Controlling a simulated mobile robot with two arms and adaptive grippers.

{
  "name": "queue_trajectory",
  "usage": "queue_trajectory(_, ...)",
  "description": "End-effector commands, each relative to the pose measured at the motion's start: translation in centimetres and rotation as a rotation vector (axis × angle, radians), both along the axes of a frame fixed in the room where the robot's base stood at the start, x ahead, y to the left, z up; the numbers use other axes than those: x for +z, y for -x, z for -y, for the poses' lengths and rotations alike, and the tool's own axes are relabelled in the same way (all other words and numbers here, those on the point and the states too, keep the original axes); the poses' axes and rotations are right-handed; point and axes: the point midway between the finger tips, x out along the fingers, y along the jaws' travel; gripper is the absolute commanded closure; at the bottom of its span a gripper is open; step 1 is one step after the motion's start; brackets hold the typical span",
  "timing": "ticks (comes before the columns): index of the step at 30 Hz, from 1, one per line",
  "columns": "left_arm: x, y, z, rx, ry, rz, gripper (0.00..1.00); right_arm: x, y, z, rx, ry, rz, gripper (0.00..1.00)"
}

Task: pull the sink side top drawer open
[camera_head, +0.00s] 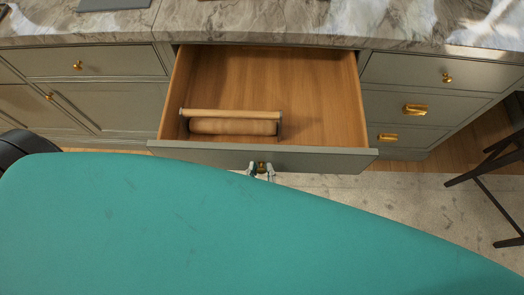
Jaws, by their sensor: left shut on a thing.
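The top drawer (330,157) stands pulled open below the counter. Its wooden inside shows, with a wooden roller-like object (233,126) lying in it at the left. My left gripper (261,169) is at the middle of the drawer's front, its two fingertips shut on the small brass knob (261,166). Most of this gripper and its arm is hidden behind a large teal surface that fills the lower part of the view. My right gripper does not show.
A marble counter (270,22) runs along the top. Closed grey-green drawers with brass handles flank the open one, at left (100,62) and right (415,72). A dark-legged stool (490,165) stands at the right edge. Pale patterned floor covering (420,200) shows between.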

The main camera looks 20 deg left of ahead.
Motion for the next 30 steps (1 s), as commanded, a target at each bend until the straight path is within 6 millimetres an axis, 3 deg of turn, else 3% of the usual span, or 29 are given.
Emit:
queue_trajectory(7,0.0,1.8,0.5,0.002,0.000,0.001,1.00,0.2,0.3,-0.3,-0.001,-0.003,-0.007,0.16)
queue_trajectory(20,0.0,2.1,0.6,0.001,-0.002,0.000,1.00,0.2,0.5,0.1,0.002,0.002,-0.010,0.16)
queue_trajectory(21,0.0,2.1,0.5,0.001,-0.002,0.001,0.68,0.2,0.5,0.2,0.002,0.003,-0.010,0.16)
queue_trajectory(26,0.0,2.1,0.6,0.001,-0.001,0.000,0.47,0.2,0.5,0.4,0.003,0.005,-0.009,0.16)
queue_trajectory(30,0.0,2.0,0.6,0.001,-0.001,0.000,0.47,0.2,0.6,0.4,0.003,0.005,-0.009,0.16)
